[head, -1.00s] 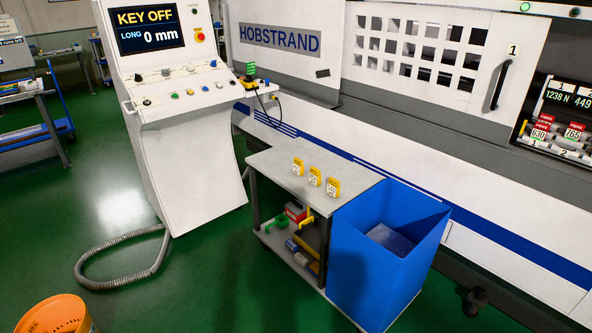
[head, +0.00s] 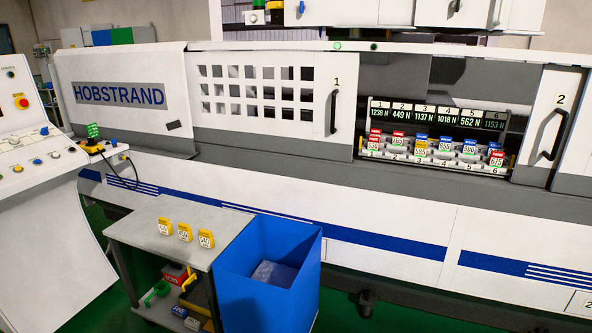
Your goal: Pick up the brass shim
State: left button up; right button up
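Three small yellow pieces with white number labels stand in a row on the grey top of a small cart: a left one (head: 165,227), a middle one (head: 185,232) and a right one (head: 206,239). I cannot tell whether any of them is the brass shim; their labels are too small to read surely. Another yellow-labelled piece (head: 420,147) sits among red and blue ones in the machine's open bay. No piece is clearly marked as a brass shim. Neither of my grippers shows in the head view.
The cart (head: 228,249) has a lower shelf with red, green and yellow items. A blue open bin (head: 262,308) stands against its right side. The white machine (head: 400,215) runs behind, with door 1 (head: 335,105) and door 2 (head: 553,125). A control console (head: 40,220) stands at left.

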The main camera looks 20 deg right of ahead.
aim_at(206, 238)
jog(key=i+j+z, duration=0.1)
jog(key=i+j, duration=0.15)
jog(key=i, duration=0.25)
jog(key=i+j+z, duration=0.1)
jog(key=i+j, duration=0.15)
jog(key=i, duration=0.25)
